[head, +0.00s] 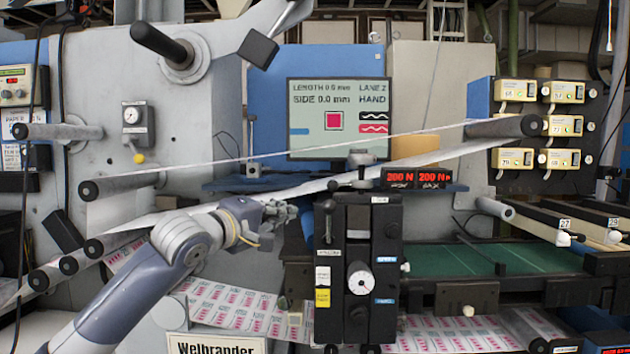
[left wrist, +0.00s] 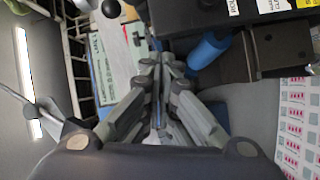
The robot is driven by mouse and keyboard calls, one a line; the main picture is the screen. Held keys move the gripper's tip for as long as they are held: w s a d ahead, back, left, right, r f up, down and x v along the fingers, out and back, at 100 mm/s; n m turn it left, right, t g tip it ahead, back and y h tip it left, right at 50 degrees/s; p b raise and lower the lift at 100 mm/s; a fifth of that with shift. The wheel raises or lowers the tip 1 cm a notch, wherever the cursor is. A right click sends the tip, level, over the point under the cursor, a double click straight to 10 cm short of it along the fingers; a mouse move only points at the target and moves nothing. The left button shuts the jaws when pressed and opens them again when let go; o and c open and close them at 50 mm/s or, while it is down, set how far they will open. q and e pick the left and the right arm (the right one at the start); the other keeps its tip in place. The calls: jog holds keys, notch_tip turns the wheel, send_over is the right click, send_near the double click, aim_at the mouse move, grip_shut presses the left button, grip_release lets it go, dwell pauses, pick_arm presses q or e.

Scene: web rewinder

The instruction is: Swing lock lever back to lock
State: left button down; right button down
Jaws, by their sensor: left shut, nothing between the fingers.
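A lever with a dark ball knob (head: 327,206) stands upright on the left side of the black unit in the middle of the head view. I take it for the lock lever, but its label is too small to read. My left gripper (head: 291,211) is shut and empty, a short way left of that knob and apart from it. In the left wrist view the closed fingers (left wrist: 160,68) point up the picture with nothing between them. A dark ball (left wrist: 111,9) shows at the top there; I cannot tell whether it is the same knob. My right gripper is not in view.
The black unit (head: 359,255) carries a white dial (head: 360,282) and a T-shaped handle (head: 361,166) on top. A pale web runs close above my left gripper, between rollers. A blue cylinder (left wrist: 208,50) lies right of the fingers. Printed web (head: 220,305) runs below my arm.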

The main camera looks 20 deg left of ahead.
pick_arm(q)
jog(key=shift+n+t, duration=0.4)
jog(key=shift+n, duration=0.1)
jog(key=r, duration=0.1)
jog(key=s+r, duration=0.1)
jog(key=r, duration=0.1)
jog(key=s+r, duration=0.1)
jog(key=r, duration=0.1)
jog(key=shift+a+r, duration=0.25)
jog(key=shift+a, duration=0.15)
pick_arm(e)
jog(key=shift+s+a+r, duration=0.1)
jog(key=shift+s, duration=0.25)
pick_arm(q)
jog(key=shift+w, duration=0.15)
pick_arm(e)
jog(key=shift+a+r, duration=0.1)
